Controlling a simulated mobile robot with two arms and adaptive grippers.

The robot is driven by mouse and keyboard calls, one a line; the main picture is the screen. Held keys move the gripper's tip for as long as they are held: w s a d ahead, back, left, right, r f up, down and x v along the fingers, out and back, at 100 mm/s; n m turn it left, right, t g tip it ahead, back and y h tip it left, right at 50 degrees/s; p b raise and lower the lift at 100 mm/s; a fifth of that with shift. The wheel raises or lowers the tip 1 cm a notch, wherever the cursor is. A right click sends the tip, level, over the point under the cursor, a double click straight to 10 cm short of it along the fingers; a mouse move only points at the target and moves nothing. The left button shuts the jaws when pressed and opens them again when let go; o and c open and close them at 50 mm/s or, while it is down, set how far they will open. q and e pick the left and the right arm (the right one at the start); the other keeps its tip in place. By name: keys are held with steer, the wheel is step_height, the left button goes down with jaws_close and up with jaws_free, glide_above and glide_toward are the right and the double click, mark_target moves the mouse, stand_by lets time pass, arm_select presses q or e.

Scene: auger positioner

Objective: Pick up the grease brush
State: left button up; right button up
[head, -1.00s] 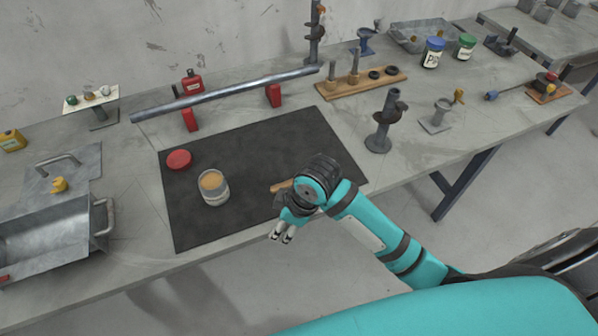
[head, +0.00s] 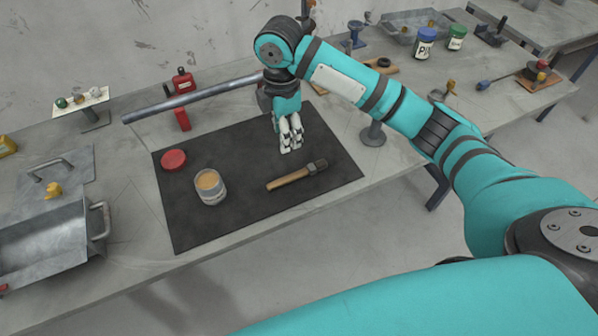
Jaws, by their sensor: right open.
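The grease brush (head: 291,177) lies on the dark mat (head: 230,220) in the head view. It has a light wooden handle pointing lower left and a dark head at the upper right. My right gripper (head: 291,150) is above the mat, pointing down, a little beyond the brush and apart from it. Its fingers look open and nothing shows between them. My left gripper is not in view.
An open grease tin (head: 211,190) and a red lid (head: 173,160) are on the mat's left side. A metal shaft (head: 190,99) on red supports runs behind the mat. A metal box (head: 45,240) stands at left. The mat's front is clear.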

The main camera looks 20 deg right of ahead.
steer(key=p, duration=0.2)
glide_above(286, 178)
step_height(286, 178, down, 11)
steer(key=shift+w+d+r, duration=0.15)
steer(key=shift+f+p, duration=0.35)
steer(key=shift+f, duration=0.2)
steer(key=f, duration=0.2)
steer(key=f+p, duration=0.1)
steer(key=shift+s+f, duration=0.25)
steer(key=shift+f, duration=0.5)
jaws_close()
